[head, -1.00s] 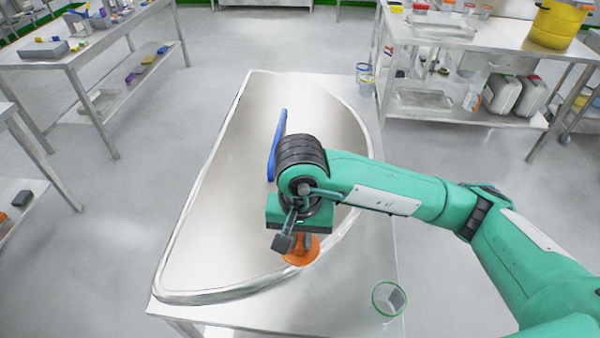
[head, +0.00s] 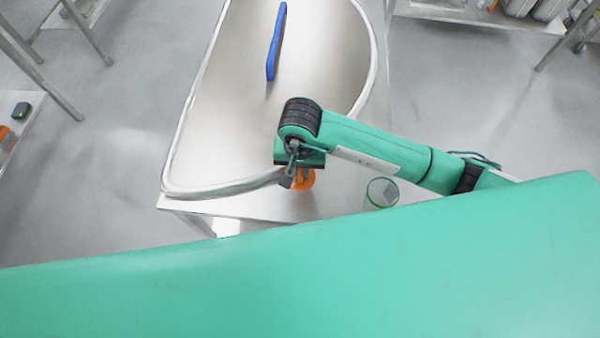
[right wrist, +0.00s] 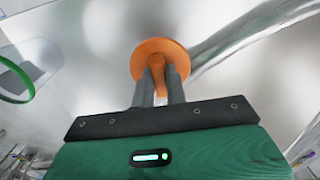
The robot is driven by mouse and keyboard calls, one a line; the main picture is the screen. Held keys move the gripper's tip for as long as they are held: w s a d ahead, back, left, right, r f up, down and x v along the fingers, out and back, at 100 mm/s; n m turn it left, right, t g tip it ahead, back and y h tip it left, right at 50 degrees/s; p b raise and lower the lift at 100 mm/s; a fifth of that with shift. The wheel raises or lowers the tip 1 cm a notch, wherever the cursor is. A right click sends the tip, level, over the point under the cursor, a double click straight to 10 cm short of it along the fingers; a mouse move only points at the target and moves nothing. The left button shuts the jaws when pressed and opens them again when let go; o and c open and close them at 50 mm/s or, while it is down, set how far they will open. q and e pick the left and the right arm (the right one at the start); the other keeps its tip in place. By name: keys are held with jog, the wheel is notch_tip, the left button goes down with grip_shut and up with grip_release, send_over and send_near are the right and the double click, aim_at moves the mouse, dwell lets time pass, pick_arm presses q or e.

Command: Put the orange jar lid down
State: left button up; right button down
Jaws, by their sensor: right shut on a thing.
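My right gripper (head: 297,180) is shut on the orange jar lid (head: 306,181), which is partly hidden behind the fingers in the head view. In the right wrist view, the lid is a round orange disc (right wrist: 150,50) with a raised grip between the two dark fingers of the gripper (right wrist: 161,85). The lid is over the steel table (head: 260,208), near the tray's rim. I cannot tell whether it touches the surface. My left gripper is not in view.
A clear container with a green rim (head: 382,192) stands right of the lid; a green rim also shows in the right wrist view (right wrist: 30,88). A large raised-rim steel tray (head: 225,110) holds a blue bar-like thing (head: 275,45). A narrow bare strip lies between tray and container.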

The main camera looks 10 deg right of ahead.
aim_at(300, 177)
jog(key=shift+f, duration=2.2)
jog(key=shift+f, duration=0.2)
jog(key=c, duration=1.4)
grip_release()
jog(key=shift+r, duration=0.1)
